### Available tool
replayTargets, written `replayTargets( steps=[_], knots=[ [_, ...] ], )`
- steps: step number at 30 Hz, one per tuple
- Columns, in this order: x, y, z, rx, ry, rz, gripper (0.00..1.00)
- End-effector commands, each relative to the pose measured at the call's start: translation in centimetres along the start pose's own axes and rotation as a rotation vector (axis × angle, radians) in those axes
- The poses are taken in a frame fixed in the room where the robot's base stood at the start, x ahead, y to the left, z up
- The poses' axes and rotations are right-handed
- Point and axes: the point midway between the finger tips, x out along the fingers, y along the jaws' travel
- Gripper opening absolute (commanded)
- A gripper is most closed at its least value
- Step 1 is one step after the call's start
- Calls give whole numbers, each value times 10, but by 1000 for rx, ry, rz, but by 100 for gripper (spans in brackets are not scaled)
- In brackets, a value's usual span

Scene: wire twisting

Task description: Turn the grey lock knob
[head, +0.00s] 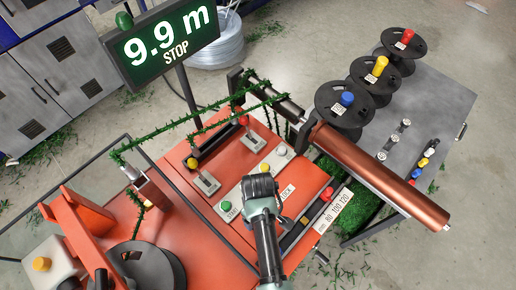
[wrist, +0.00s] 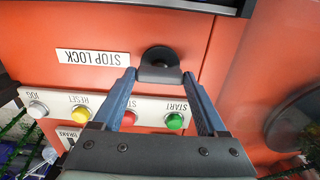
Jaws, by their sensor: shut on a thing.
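The dark grey lock knob (wrist: 160,57) sits on the orange panel beside an upside-down STOP LOCK label (wrist: 93,57) in the wrist view. My gripper (wrist: 160,75) has its two blue-grey fingers on either side of the knob's bar, shut on it. In the head view my gripper (head: 262,186) comes down over the orange console (head: 225,185) and hides the knob. Part of the LOCK label (head: 287,192) shows to its right.
Green START (wrist: 174,121), yellow RESET (wrist: 80,113) and white JOG (wrist: 38,110) buttons lie close to the fingers. A display (head: 162,45) reads 9.9 m STOP. Barbed green wire (head: 190,122) crosses above the console. A copper roller (head: 380,172) and spools are at right.

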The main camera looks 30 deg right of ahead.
Motion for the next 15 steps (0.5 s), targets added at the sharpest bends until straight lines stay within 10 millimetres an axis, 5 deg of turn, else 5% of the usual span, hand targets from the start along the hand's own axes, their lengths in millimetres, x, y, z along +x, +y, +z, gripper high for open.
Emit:
replayTargets(
  steps=[15],
  knots=[
    [-2, 0, 0, 132, -1, -2, 19]
  ],
)
